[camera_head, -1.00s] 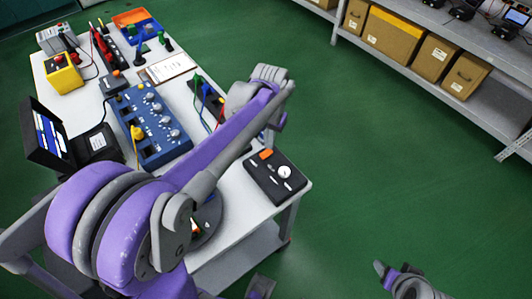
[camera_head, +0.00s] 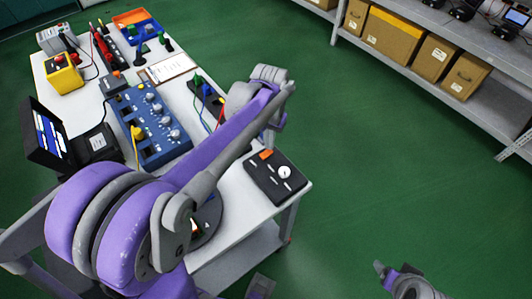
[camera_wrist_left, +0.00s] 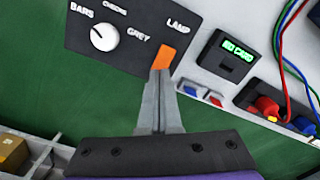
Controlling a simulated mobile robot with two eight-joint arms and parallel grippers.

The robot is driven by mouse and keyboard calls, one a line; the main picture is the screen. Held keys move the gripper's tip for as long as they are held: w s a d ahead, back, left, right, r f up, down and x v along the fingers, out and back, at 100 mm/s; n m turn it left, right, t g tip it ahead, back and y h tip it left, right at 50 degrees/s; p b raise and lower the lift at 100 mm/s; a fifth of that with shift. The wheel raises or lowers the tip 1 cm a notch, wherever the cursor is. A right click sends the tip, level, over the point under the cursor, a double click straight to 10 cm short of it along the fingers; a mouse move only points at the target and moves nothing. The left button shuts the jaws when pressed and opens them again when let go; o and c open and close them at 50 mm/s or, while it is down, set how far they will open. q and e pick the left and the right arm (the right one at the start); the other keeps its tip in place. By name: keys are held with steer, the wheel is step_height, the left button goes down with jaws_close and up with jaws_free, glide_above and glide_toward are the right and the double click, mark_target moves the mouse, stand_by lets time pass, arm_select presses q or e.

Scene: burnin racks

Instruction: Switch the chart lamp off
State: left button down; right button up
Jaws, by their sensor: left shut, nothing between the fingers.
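The chart lamp's control is an orange switch (camera_wrist_left: 166,57) under the label LAMP on a black panel (camera_wrist_left: 84,45). The panel also has a white knob (camera_wrist_left: 104,37) beside the labels BARS, CHECKS and GREY. In the head view the panel (camera_head: 262,182) lies at the table's right corner, with the orange switch (camera_head: 266,154) on its far side. My left gripper (camera_wrist_left: 160,74) is shut and empty, its tips at the lower edge of the switch; I cannot tell whether they touch. My right gripper (camera_head: 381,269) is at the bottom right over the floor; its jaw state is unclear.
A blue box with several knobs (camera_head: 152,126), a screen (camera_head: 48,133) and a yellow case (camera_head: 64,79) stand on the white table (camera_head: 236,196). A small display reading NO CARD (camera_wrist_left: 234,57) is right of the panel. Shelves with boxes (camera_head: 395,42) stand across the green floor.

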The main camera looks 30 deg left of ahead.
arm_select(q)
steer(key=shift+f+b, duration=0.6)
steer(key=shift+f, duration=0.4)
stand_by(0.9)
steer(key=shift+r, duration=0.1)
steer(key=shift+r+p, duration=2.3)
steer(key=shift+r, duration=1.2)
steer(key=s+d+f+t, duration=0.2)
steer(key=s+d, duration=0.1)
steer(key=s, duration=0.4)
steer(key=s+d+f+m+t, duration=0.1)
steer(key=s+d+t, duration=0.2)
steer(key=s, duration=0.5)
steer(key=shift+s+d+f, duration=0.25)
steer(key=shift+d+f, duration=0.15)
